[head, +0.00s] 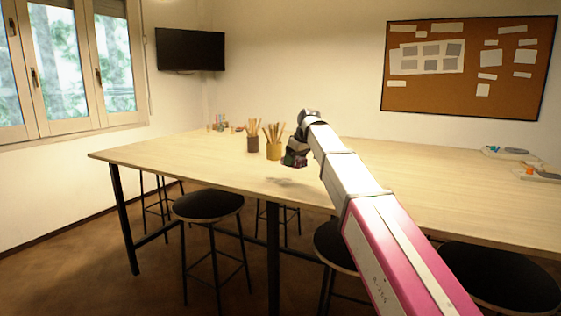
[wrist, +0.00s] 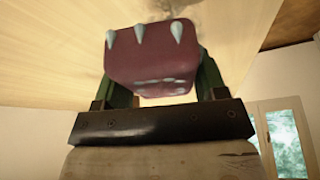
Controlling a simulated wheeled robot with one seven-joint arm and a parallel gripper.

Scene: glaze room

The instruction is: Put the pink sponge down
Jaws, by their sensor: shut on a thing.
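The pink sponge (wrist: 150,62) shows in the wrist view as a dull reddish-pink block with pale, drip-like marks along one edge. My gripper (wrist: 155,85) is shut on it, with one green finger at each side. In the head view my gripper (head: 295,158) hangs over the long pale wooden table (head: 190,158), and the sponge is small and hard to make out there. A soft shadow lies on the tabletop below the gripper, so the sponge seems to be held above the table, apart from it.
A brown cup (head: 252,145) and a yellow cup (head: 274,151), both full of sticks, stand just left of my gripper. Small items (head: 218,125) sit at the back left, trays (head: 507,152) at the right. Black stools (head: 208,206) line the near side. The front left tabletop is clear.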

